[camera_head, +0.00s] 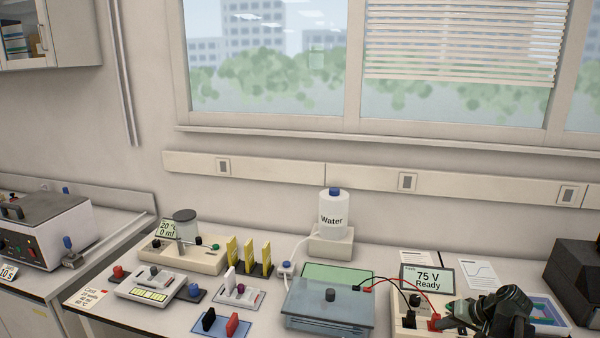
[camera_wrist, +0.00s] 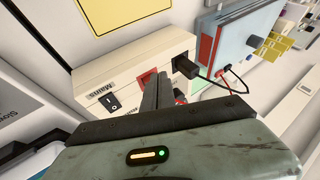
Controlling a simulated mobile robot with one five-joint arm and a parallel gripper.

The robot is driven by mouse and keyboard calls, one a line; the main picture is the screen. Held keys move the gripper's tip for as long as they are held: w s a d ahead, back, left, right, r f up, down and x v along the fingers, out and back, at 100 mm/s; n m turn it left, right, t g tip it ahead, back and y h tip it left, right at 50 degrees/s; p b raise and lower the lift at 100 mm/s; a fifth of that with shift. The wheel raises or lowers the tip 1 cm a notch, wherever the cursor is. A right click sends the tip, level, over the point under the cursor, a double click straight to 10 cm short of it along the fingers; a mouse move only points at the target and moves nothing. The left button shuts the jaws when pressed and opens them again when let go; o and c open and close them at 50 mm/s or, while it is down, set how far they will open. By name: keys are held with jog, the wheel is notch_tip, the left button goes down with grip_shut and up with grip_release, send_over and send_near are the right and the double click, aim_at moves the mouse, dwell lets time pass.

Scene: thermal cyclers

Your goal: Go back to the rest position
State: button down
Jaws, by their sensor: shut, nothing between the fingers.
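My gripper (camera_wrist: 158,90) is shut and empty in the wrist view, its two dark fingers together. It points at the front of a cream power supply (camera_wrist: 125,72) with a "Mains" label, a black rocker switch (camera_wrist: 109,103) and a red part (camera_wrist: 147,80) right by the fingertips. I cannot tell whether the fingers touch it. In the head view my arm is at the lower right, in front of the power supply, whose display (camera_head: 428,277) reads "75 V Ready". The fingertips are hard to make out there.
A blue-lidded gel tank (camera_head: 330,306) stands left of the power supply, joined by red and black leads. A water bottle (camera_head: 333,215) stands behind. Several small racks and blocks fill the bench to the left. A dark device (camera_head: 577,280) is at the far right.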

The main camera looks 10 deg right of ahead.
jog(key=a+f+n+g+h+b, duration=0.1)
jog(key=a+f+n+g, duration=0.1)
jog(key=a, duration=1.6)
jog(key=s+a+f+n+g+h+b, duration=0.1)
jog(key=a+f+g, duration=0.3)
jog(key=a, duration=1.4)
jog(key=shift+s+f+n+g+h, duration=0.15)
jog(key=shift+f+n+g+h, duration=0.15)
jog(key=shift+f+n+h, duration=0.45)
jog(key=shift+r, duration=0.15)
jog(key=shift+a, duration=0.1)
